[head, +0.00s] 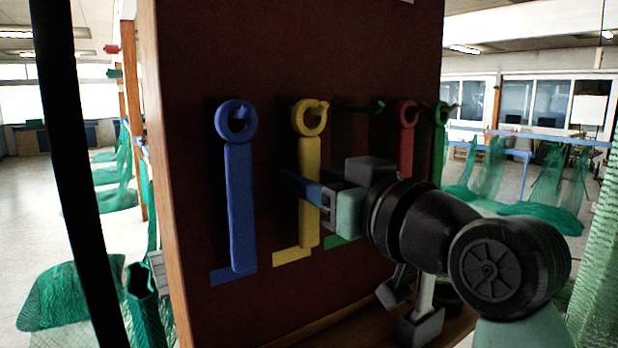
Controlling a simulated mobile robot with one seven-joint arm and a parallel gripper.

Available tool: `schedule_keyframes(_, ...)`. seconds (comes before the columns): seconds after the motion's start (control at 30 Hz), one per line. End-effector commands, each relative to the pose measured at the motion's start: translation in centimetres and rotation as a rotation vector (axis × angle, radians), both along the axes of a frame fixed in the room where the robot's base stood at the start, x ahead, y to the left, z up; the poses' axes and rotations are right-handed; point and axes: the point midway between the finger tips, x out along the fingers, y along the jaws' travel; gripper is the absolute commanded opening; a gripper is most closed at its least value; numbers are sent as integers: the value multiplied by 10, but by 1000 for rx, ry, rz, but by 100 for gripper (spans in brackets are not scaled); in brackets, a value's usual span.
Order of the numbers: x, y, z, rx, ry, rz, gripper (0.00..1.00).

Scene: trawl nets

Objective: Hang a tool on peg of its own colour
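A dark red board (270,60) fills the middle of the head view. A blue tool (240,210) hangs by its ring at the left, above a blue mark. A yellow tool (309,160) hangs to its right, above a yellow mark. An empty-looking green peg (370,106) sticks out farther right, with a green mark (338,241) below. A red tool (407,145) and a green tool (440,130) hang at the right end. My gripper (300,187) crosses in front of the yellow handle. Its far finger is hidden; contact with the handle is unclear.
A wooden post (158,150) edges the board at left. A wooden ledge (335,325) runs along its bottom. Green nets (65,295) lie on the floor at left, and more hang at right. The floor at left is partly open.

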Motion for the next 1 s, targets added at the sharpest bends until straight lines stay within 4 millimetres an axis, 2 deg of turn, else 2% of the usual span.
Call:
schedule_keyframes(0.03, 0, 0, 0, 0, 0, 0, 53)
schedule_keyframes(0.13, 0, 0, 0, 0, 0, 0, 70)
schedule_keyframes(0.53, -6, -5, -3, -1, 1, -2, 70)
schedule_keyframes(0.67, -23, -18, -5, -2, -3, -3, 70)
schedule_keyframes(1.0, -82, -61, -5, -1, -3, -3, 70)
